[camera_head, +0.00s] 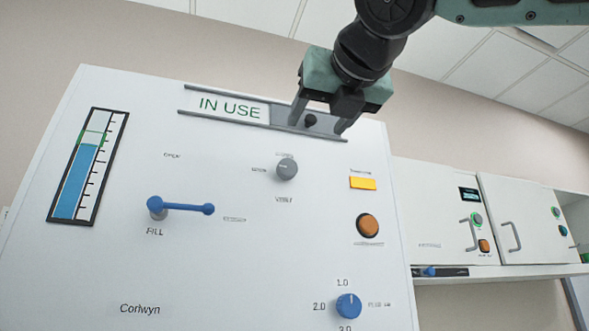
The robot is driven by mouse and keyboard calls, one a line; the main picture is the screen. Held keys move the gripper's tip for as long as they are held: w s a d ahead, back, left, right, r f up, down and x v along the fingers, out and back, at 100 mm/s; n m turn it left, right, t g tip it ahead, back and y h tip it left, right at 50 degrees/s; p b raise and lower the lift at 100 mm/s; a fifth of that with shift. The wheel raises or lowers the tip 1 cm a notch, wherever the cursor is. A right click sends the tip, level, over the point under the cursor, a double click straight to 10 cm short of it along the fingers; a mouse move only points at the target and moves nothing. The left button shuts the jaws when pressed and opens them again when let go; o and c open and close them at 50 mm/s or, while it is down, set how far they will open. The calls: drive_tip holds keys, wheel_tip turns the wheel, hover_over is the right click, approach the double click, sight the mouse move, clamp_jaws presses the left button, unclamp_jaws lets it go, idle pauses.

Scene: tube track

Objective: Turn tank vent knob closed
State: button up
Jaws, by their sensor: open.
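The vent knob (287,170) is a small grey round knob on the white panel (220,230), with a small label above VENT printed below it and another faint label to its left. Which way its pointer faces is too small to tell. My gripper (318,123) is open above and to the right of the knob, at the IN USE sign slider (262,109). Its two fingertips are on either side of the slider's small black peg (310,120). I cannot tell whether they touch it.
A blue lever (182,206) labelled FILL sticks out left of the vent knob, beside a level gauge (88,167). An orange button (367,226), a yellow light (362,183) and a blue dial (348,306) are on the right. White cabinets (440,215) stand beyond the panel.

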sight(289, 167)
drive_tip(key=p+x, duration=0.4)
drive_tip(key=x, duration=1.1)
drive_tip(key=shift+w+a+f, duration=0.1)
drive_tip(key=shift+w+a, duration=0.05)
drive_tip(key=shift+w, duration=0.2)
drive_tip(key=c, duration=1)
